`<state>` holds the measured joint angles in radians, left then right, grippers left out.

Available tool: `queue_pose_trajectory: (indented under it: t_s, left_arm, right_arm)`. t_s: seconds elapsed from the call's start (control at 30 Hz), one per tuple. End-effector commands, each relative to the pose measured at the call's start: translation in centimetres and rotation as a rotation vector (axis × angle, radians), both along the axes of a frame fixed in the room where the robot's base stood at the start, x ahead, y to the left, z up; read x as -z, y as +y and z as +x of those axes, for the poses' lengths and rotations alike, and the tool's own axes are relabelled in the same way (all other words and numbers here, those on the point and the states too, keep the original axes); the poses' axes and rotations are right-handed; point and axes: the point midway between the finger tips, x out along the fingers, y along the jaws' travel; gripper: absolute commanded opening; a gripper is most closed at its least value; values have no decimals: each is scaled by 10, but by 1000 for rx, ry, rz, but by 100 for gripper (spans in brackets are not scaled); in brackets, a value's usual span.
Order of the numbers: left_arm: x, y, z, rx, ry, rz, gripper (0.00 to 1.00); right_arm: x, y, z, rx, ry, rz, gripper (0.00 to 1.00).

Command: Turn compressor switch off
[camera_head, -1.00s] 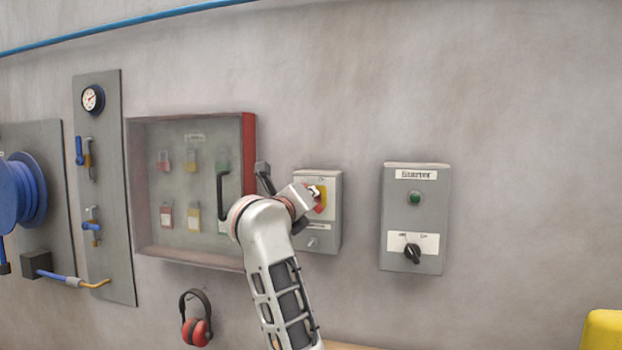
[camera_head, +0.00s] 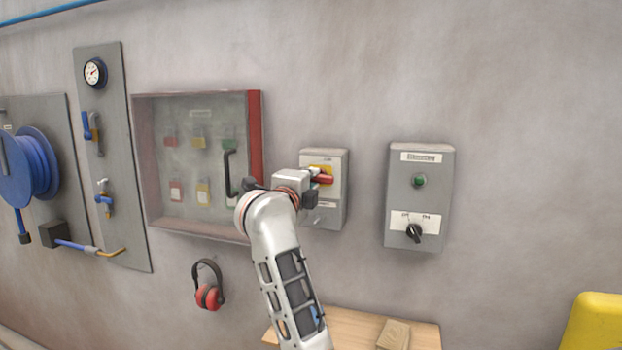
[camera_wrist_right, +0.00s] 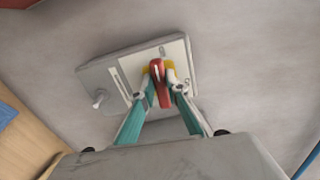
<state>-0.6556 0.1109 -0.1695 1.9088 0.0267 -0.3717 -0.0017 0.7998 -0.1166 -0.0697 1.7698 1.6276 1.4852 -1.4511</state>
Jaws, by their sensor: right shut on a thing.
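The switch box (camera_head: 338,166) is a grey wall box with a yellow plate and a red rotary handle (camera_head: 324,179). My right gripper (camera_head: 314,184) is at the box, its fingers on the red handle. In the right wrist view the red handle (camera_wrist_right: 159,82) stands between the two fingertips of my right gripper (camera_wrist_right: 161,90), which is shut on it. In the head view the handle now lies about sideways. A small toggle or lock sits low on the same box, partly behind the gripper. My left gripper is not in view.
A starter box (camera_head: 420,198) with a green button and black knob hangs to the right. A lockout cabinet (camera_head: 200,165) with padlocks is close on the left. Red ear muffs (camera_head: 208,286) hang below. A wooden surface (camera_head: 350,325) lies beneath.

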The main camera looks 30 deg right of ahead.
Motion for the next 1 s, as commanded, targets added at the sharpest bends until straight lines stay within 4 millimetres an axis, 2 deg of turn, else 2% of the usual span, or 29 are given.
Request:
queue_pose_trajectory:
  t_s: [0.73, 0.77, 0.8, 1.0]
  left_arm:
    - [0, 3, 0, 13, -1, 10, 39]
    - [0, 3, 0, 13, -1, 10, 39]
    - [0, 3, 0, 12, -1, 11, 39]
    - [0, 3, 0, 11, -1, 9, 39]
  right_arm:
    - [0, -2, 0, 3, 67, -59, 0]
    - [0, -2, 0, 3, 67, -59, 19]
    - [0, -2, 0, 3, 67, -59, 29]
    - [0, -1, 0, 2, 66, -57, 31]
